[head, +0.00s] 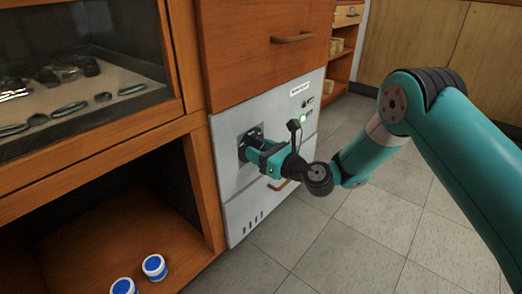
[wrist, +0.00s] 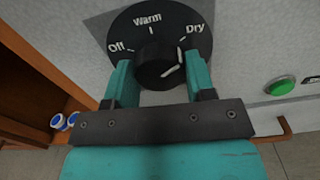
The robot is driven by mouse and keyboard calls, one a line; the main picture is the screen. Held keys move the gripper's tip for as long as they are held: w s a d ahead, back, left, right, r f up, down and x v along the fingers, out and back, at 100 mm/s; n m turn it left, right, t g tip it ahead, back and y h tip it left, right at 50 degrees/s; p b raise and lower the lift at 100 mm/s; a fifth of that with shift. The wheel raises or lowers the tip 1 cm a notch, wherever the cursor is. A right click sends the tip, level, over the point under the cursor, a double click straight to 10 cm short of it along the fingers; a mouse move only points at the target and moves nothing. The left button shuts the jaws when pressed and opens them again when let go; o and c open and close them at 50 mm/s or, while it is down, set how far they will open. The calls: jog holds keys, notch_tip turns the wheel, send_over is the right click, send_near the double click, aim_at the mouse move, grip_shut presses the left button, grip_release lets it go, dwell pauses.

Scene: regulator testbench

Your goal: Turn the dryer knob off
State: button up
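The dryer knob (wrist: 158,68) is black and round, on a black dial (wrist: 112,28) marked Off, Warm and Dry in the wrist view. White pointer marks show on the right side of its face, below the Dry label. My gripper (wrist: 158,72) has one teal finger on each side of the knob. I see no clear gap between fingers and knob, but cannot tell whether they press on it. In the head view my gripper (head: 258,152) is at the dial on the grey dryer panel (head: 228,185), and hides most of the knob.
A green button (wrist: 280,87) is right of the dial. A drawer with a handle (head: 293,38) is above the panel. At left are a glass-fronted cabinet (head: 80,70) and an open shelf with two blue-and-white jars (head: 154,267). Tiled floor (head: 340,235) is clear at right.

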jog(key=shift+s+n, duration=0.1)
jog(key=shift+n, duration=0.3)
jog(key=shift+n+p, duration=0.75)
jog(key=shift+n, duration=10.85)
jog(key=o, duration=0.9)
jog(key=shift+o, duration=0.2)
jog(key=shift+r, duration=0.1)
